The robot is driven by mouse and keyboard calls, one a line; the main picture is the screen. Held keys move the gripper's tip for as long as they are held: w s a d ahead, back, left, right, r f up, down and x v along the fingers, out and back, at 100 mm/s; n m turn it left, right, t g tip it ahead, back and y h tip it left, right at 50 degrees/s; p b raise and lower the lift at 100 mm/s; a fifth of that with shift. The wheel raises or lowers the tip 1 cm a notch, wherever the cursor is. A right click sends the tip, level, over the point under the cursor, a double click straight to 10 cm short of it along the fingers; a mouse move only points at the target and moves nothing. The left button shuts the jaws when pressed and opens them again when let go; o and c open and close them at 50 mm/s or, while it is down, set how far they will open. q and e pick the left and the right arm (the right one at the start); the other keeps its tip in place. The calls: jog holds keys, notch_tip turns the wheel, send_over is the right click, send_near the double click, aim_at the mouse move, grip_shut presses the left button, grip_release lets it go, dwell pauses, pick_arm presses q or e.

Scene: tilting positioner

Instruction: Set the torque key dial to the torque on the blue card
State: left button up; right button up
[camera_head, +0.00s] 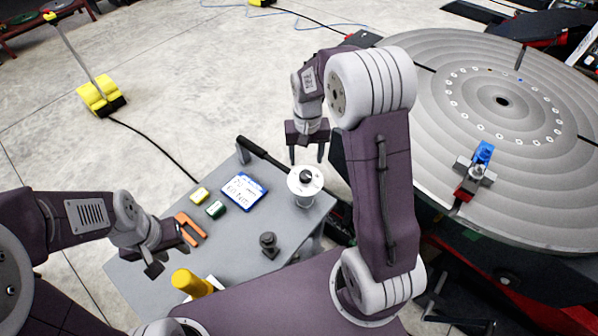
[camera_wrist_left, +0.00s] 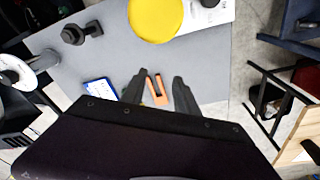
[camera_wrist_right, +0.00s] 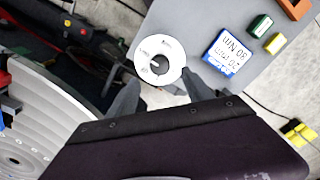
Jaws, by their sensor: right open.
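The torque key dial is a white disc (camera_head: 305,181) with small dark markings and a black centre knob, at the grey table's right corner. A black bar (camera_head: 265,156) runs from beside it to the upper left. The disc also shows in the right wrist view (camera_wrist_right: 160,47). The blue card (camera_head: 243,190) lies flat left of the dial; its white panel carries writing that includes "Nm", in the right wrist view (camera_wrist_right: 228,53), but I cannot read the digits surely. My right gripper (camera_head: 307,156) is open and empty just above the dial. My left gripper (camera_head: 170,250) is open over the table's left side.
On the table (camera_head: 235,235) lie a yellow block (camera_head: 200,194), a green block (camera_head: 216,209), an orange U-shaped piece (camera_head: 190,228), a dark knobbed part (camera_head: 268,245) and a yellow cylinder (camera_head: 190,282). A large round positioner plate (camera_head: 440,80) with a blue-and-red fixture stands right.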

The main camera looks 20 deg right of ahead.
aim_at(306, 175)
jog(key=f, duration=0.2)
jog(key=d+f, duration=0.1)
jog(key=shift+s+d+f+p, duration=0.1)
jog(key=shift+f+p, duration=0.3)
jog(key=f, duration=0.1)
jog(key=a+f, duration=0.1)
jog(key=f, duration=0.1)
jog(key=shift+w+a+f+p, duration=0.2)
jog(key=shift+a+f+p, duration=0.1)
jog(key=shift+a+p, duration=0.05)
jog(key=shift+f, duration=0.25)
jog(key=shift+s+d+f, duration=0.1)
jog(key=shift+d, duration=0.4)
jog(key=shift+c, duration=0.9)
jog(key=shift+a, duration=0.3)
grip_shut()
pick_arm(q)
jog(key=shift+w+r, duration=0.1)
jog(key=shift+r, duration=0.75)
